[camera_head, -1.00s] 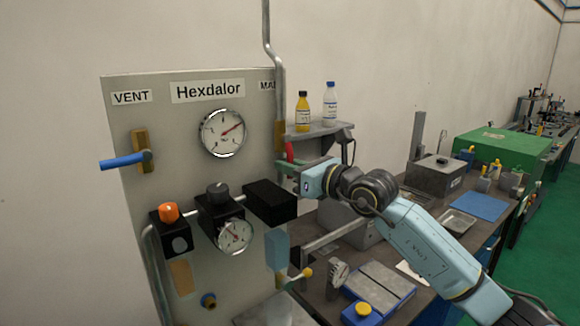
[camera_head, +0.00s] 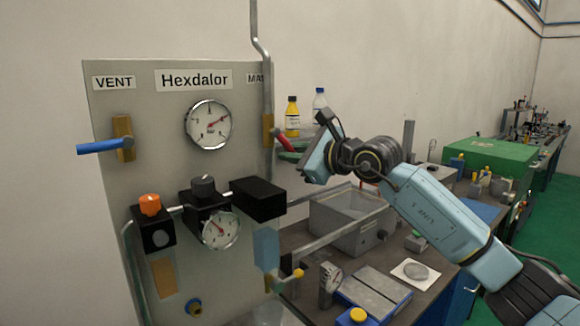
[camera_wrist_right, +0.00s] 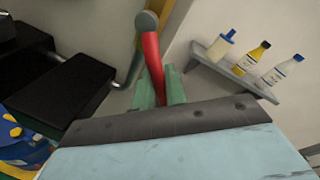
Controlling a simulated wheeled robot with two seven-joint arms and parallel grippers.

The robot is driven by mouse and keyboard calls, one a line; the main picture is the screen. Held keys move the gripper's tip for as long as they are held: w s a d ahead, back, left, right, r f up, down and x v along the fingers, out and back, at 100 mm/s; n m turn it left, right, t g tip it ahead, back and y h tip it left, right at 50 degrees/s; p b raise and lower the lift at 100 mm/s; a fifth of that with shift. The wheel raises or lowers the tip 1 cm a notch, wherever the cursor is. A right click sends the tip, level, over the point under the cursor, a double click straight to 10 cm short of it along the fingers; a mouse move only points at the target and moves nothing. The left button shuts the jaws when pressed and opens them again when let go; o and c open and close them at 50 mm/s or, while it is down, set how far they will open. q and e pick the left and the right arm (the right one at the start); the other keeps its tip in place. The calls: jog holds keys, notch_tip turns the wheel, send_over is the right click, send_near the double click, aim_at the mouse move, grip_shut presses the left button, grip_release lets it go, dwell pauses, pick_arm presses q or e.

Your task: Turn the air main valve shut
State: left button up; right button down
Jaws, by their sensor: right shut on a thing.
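The main valve has a red lever (camera_head: 284,141) on a brass body (camera_head: 267,131) at the right edge of the grey panel, under a label that reads "MA" before the pipe hides it. The lever slants down to the right. My right gripper (camera_head: 289,150) has green fingers and is shut on the red lever. In the right wrist view the lever (camera_wrist_right: 152,58) runs from a round grey pivot down between the two green fingers (camera_wrist_right: 160,88). The lever's lower end is hidden by the gripper. My left gripper is not in view.
The vent valve's blue lever (camera_head: 98,147) points left. Gauges (camera_head: 208,125), an orange knob (camera_head: 150,204) and a black block (camera_head: 258,199) sit on the panel (camera_head: 105,240). Bottles (camera_head: 292,113) stand on a shelf beside the gripper. A grey bin (camera_head: 345,217) is on the bench below.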

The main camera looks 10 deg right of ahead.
jog(key=n, duration=0.1)
jog(key=d+r+n+b, duration=0.1)
jog(key=r+n+h, duration=0.1)
jog(key=n, duration=0.1)
jog(key=shift+w+d, duration=0.25)
jog(key=shift+w, duration=0.05)
jog(key=shift+w+d+r+n+h+b, duration=0.15)
jog(key=shift+r+n+h+b, duration=0.35)
jog(key=shift+n, duration=0.6)
jog(key=shift+d+r+n+t+h, duration=0.15)
jog(key=shift+r+n+t+h, duration=0.15)
jog(key=shift+r+n, duration=0.8)
jog(key=shift+f, duration=0.2)
jog(key=c, duration=1.5)
grip_release()
